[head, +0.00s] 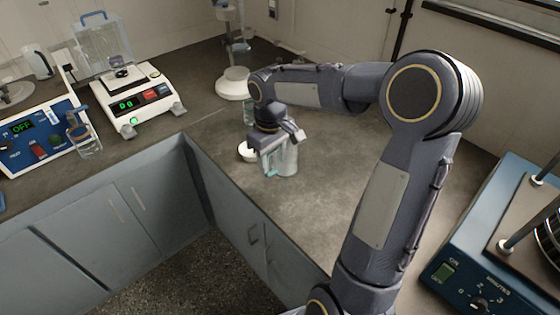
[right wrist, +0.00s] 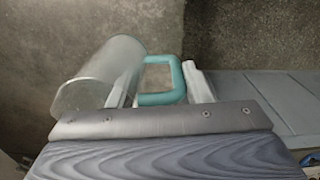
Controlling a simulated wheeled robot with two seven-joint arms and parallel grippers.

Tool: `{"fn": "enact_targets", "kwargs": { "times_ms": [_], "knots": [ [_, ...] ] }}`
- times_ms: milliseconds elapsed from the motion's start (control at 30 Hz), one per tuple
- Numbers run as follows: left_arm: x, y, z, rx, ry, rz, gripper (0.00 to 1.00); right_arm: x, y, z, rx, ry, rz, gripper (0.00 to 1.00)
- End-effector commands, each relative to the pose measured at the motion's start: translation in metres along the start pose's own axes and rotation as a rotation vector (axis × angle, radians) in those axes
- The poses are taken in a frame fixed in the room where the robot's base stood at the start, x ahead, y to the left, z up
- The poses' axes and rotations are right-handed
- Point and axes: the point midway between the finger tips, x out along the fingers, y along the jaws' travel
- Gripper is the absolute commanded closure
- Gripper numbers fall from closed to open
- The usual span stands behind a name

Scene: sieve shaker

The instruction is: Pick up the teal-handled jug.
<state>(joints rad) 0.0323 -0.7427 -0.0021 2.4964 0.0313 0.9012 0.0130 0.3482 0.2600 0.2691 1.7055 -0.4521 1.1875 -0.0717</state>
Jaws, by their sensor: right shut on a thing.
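The clear jug (head: 289,160) is at the counter's inner edge in the head view, partly behind my right gripper (head: 272,153). In the right wrist view the jug (right wrist: 98,76) is at the left, and its teal handle (right wrist: 166,99) lies between the fingers of my right gripper (right wrist: 165,90). That gripper is shut on the handle. In the head view the handle shows only as a small teal patch. I cannot tell whether the jug's base touches the counter. My left gripper is not in view.
A white dish (head: 246,153) sits just left of the jug. A white-based stand (head: 233,86) is behind it. A balance (head: 137,98) and a blue unit (head: 38,137) are at the left; a blue sieve shaker (head: 462,262) is at the right. The counter (head: 330,165) is clear right of the jug.

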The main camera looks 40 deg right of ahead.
Motion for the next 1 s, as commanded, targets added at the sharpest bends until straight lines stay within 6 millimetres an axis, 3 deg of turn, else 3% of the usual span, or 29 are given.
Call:
{"fn": "enact_targets", "kwargs": {
  "times_ms": [500,1000],
  "knots": [
    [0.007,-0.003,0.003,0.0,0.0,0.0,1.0,-0.024,-0.055,-0.006,-0.003,0.0,0.0,0.95],
    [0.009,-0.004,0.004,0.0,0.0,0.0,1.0,-0.035,-0.08,-0.009,-0.001,0.0,-0.001,0.95]
  ]
}}
